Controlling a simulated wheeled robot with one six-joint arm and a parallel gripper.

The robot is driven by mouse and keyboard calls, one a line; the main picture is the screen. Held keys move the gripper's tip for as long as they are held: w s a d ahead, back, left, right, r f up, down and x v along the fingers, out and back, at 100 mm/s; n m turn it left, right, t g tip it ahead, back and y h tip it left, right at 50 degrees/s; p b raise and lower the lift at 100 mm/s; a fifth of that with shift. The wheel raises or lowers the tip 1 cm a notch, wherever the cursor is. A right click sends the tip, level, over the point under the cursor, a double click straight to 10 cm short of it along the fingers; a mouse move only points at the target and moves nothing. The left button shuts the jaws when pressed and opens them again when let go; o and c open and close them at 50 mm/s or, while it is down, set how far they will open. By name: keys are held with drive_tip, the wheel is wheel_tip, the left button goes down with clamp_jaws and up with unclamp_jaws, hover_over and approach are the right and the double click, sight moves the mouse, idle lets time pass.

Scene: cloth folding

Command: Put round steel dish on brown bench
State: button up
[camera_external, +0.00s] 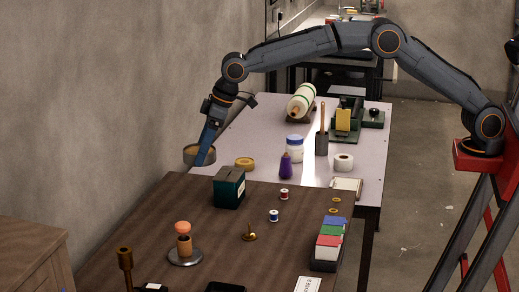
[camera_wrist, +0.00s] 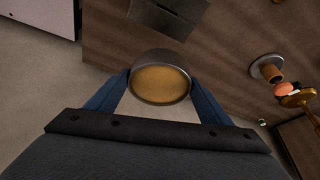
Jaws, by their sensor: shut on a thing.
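My gripper (camera_external: 205,152) is shut on the round steel dish (camera_external: 191,156), with its blue fingers on either side of the rim. The dish has a tan inside and also shows in the wrist view (camera_wrist: 161,54) between the fingertips (camera_wrist: 160,84). The brown bench (camera_external: 140,222) fills the front of the external view. The dish is held up near the bench's far left corner. In the wrist view it overlaps the edge of the brown wood (camera_wrist: 105,45), with pale floor showing below it.
A dark green box (camera_external: 229,188) stands near the bench's far edge. A round-based stand with an orange top (camera_external: 184,238), thread spools (camera_external: 274,215) and a card box (camera_external: 328,250) are also there. The bench's left part looks clear. A pale table (camera_external: 370,150) stands behind.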

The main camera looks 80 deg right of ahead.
drive_tip(key=s+a+f+n+y+p, duration=0.1)
drive_tip(key=s+a+n+p, duration=0.2)
drive_tip(key=s+a, duration=1)
drive_tip(key=s+a+f+n+y+p, duration=0.1)
drive_tip(key=s+a+f+n+p, duration=0.1)
drive_tip(key=s+a, duration=1.1)
drive_tip(key=shift+n+g, duration=0.3)
drive_tip(key=shift+g, duration=0.2)
drive_tip(key=w+a+f, duration=0.1)
drive_tip(key=w+a+f+p, duration=0.1)
drive_tip(key=a+f, duration=0.1)
drive_tip(key=w+a+f+p, duration=0.1)
drive_tip(key=f, duration=0.1)
drive_tip(key=shift+w+a+f, duration=0.1)
drive_tip(key=shift+w+a, duration=0.1)
drive_tip(key=shift+f+p, duration=0.7)
drive_tip(key=shift+f, duration=1.65)
drive_tip(key=shift+f, duration=0.15)
drive_tip(key=o, duration=1.5)
drive_tip(key=shift+f, duration=0.1)
drive_tip(key=shift+o, duration=0.2)
